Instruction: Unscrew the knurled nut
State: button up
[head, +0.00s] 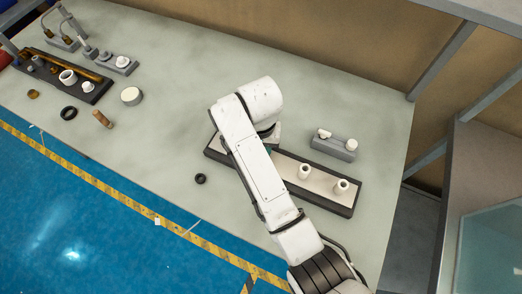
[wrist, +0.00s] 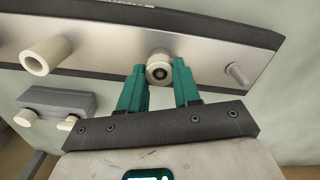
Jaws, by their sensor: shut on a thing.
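The knurled nut (wrist: 158,57) is a small round metallic piece with a dark centre, on the pale plate of a dark-edged fixture (wrist: 215,47). In the wrist view my gripper (wrist: 160,74) has its two teal fingers on either side of the nut, shut on it. A bare grey stud (wrist: 237,75) stands to the right on the plate, and a cream hollow cylinder (wrist: 47,55) stands to the left. In the head view my arm hides the nut and most of the gripper; the fixture (head: 270,168) shows on the bench with two white cylinders (head: 305,172) on it.
A grey block with white knobs (head: 333,149) stands behind the fixture. A black ring (head: 200,178) lies in front of the fixture. A dark tray (head: 62,75) with parts, a white-topped puck (head: 131,96) and a brown peg (head: 102,119) are at left.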

jog(key=shift+n, duration=0.9)
jog(key=n, duration=0.3)
jog(key=shift+n, duration=1)
jog(key=shift+n, duration=0.9)
jog(key=n, duration=0.3)
